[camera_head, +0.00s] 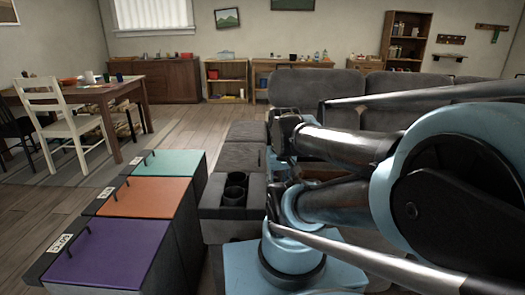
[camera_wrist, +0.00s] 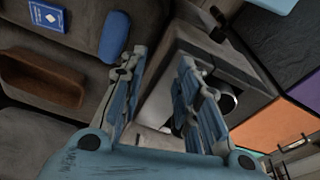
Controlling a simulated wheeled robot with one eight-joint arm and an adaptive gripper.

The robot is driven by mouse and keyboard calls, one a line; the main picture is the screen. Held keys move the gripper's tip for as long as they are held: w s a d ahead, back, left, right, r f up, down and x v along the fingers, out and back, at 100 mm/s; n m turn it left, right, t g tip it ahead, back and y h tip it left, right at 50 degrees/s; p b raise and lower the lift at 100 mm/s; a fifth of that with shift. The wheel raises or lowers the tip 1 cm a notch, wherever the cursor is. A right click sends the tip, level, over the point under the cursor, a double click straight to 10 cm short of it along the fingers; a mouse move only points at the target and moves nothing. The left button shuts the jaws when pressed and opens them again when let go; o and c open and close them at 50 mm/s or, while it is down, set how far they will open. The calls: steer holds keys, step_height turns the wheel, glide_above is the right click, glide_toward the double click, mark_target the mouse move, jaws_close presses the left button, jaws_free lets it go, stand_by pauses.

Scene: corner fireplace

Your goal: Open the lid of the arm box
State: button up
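The arm box appears to be the dark grey sofa arm (camera_head: 240,157) left of my arm in the head view, with a flat padded top and a small dark fitting on its right side. Its front end carries two black cup holders (camera_head: 235,190). The top looks flat and closed. In the wrist view, the sofa arm (camera_wrist: 178,65) lies between and to the right of my fingers, with a cup holder (camera_wrist: 222,97) beside the right finger. My gripper (camera_wrist: 160,60) is open with nothing visible held. I cannot tell whether it touches the arm. In the head view my arm links mostly hide it.
Three lidded bins, teal (camera_head: 170,163), orange (camera_head: 148,197) and purple (camera_head: 105,250), stand left of the sofa arm. On the seat are a blue cushion (camera_wrist: 115,37), a blue book (camera_wrist: 45,20) and a brown tray (camera_wrist: 40,85). Open floor lies beyond the bins.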

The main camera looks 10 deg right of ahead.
steer(key=w+d+r+m+g+y, duration=0.1)
steer(key=w+r, duration=0.6)
steer(key=w, duration=0.6)
steer(key=w+d+r+m+y, duration=0.1)
steer(key=w+r, duration=0.5)
steer(key=w, duration=0.7)
steer(key=w+d+f, duration=0.2)
steer(key=w+f, duration=0.1)
steer(key=w, duration=0.9)
steer(key=shift+g, duration=0.4)
steer(key=a+f, duration=0.1)
steer(key=f, duration=0.4)
steer(key=a+f, duration=0.1)
steer(key=f, duration=0.4)
steer(key=a+f, duration=0.1)
steer(key=f, duration=0.4)
steer(key=shift+a+f, duration=0.15)
steer(key=shift+f, duration=0.25)
jaws_close()
